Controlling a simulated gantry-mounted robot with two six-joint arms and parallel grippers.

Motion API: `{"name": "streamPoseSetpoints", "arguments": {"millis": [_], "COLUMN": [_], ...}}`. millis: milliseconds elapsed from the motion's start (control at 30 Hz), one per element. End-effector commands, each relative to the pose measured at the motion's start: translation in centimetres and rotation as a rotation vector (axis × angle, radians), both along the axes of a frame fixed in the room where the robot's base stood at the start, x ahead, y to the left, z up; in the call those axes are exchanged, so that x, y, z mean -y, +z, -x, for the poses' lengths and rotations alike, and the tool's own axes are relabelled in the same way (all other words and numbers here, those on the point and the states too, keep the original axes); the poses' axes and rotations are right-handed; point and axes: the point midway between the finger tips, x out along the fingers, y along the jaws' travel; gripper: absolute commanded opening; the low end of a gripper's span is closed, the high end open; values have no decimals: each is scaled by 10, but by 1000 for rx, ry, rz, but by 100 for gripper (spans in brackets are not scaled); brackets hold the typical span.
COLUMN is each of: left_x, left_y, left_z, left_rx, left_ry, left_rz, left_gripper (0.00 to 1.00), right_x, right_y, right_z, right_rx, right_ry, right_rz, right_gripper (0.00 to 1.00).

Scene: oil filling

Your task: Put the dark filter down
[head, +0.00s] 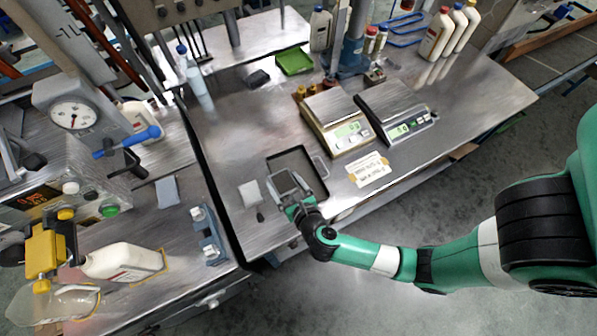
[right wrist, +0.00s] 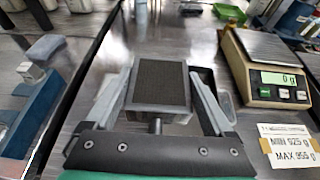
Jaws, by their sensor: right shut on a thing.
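The dark filter (right wrist: 160,84) is a square block with a dark ribbed top and a pale frame. My right gripper (right wrist: 160,95) is shut on it, with one finger along each side. In the head view the filter (head: 286,182) is at the fingertips of my right gripper (head: 290,190), over a dark-rimmed tray (head: 318,168) near the front of the steel table. The tray rim also shows behind the filter in the right wrist view (right wrist: 205,73). I cannot tell whether the filter touches the tray. My left gripper is not in view.
Two scales, one beige (head: 335,122) and one dark (head: 400,112), stand right of the tray, with a paper label (head: 369,170) in front. A white square pad (head: 250,193) lies left of the tray. A green tray (head: 294,61) is farther back.

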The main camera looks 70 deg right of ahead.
Motion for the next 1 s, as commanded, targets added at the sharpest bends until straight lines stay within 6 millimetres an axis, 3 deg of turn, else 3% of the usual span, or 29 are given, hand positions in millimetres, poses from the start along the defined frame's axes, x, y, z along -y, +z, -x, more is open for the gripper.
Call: {"name": "streamPoseSetpoints", "arguments": {"millis": [267, 300, 400, 767, 900, 1000], "left_x": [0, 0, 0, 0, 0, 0], "left_y": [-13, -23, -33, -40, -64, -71], "left_z": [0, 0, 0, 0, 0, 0], "left_rx": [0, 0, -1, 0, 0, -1], "left_ry": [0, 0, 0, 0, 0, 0], "left_rz": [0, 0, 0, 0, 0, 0], "left_gripper": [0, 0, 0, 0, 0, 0], "right_x": [80, 86, 102, 118, 123, 122], "right_y": [-36, -52, -71, -89, -118, -126], "right_z": [-8, -9, -12, -15, -16, -16], "right_rx": [1, -2, 0, 0, 0, 1], "right_ry": [-13, -9, -5, -2, 0, 1], "right_rz": [0, -1, 0, 1, 1, 0], "right_gripper": [15, 15, 15, 15, 15, 15]}}
